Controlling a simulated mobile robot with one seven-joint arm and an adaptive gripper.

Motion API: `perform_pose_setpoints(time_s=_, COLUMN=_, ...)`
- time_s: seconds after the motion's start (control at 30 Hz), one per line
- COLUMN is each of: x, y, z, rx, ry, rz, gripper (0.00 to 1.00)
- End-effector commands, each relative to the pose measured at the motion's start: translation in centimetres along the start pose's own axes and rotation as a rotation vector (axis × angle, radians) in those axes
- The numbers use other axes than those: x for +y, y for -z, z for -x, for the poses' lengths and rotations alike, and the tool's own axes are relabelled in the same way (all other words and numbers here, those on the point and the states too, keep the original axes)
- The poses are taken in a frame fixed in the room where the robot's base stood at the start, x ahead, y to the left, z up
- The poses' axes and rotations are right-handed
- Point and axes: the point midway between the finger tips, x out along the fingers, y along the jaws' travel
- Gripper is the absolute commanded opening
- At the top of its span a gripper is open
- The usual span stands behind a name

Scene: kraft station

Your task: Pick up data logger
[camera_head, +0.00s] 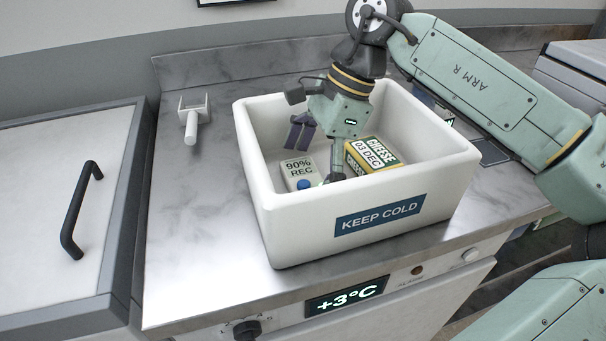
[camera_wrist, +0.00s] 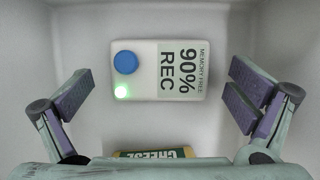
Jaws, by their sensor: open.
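The data logger (camera_head: 298,172) is a small pale box with a "90% REC" label and a blue button, lying on the floor of the white "KEEP COLD" bin (camera_head: 262,205). In the wrist view the data logger (camera_wrist: 182,82) lies face up near the top middle, with a lit green light beside its blue button. My gripper (camera_head: 318,158) reaches down into the bin above the logger. In the wrist view my gripper (camera_wrist: 160,100) has its purple-padded fingers spread wide on either side, with nothing between them held. The logger lies ahead of the fingers, untouched.
A green and yellow cheese pack (camera_head: 371,155) stands in the bin beside the logger; its edge shows at the bottom of the wrist view (camera_wrist: 152,153). The bin walls surround my gripper.

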Motion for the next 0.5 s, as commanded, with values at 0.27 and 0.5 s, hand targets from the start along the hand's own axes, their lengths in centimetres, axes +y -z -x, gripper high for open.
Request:
perform_pose_setpoints(time_s=0.27, x=0.0, y=0.02, z=0.01, rx=0.0, ry=0.0, rz=0.0, gripper=0.93)
perform_pose_setpoints(time_s=0.5, x=0.0, y=0.02, z=0.03, rx=0.001, ry=0.0, rz=0.0, gripper=0.77)
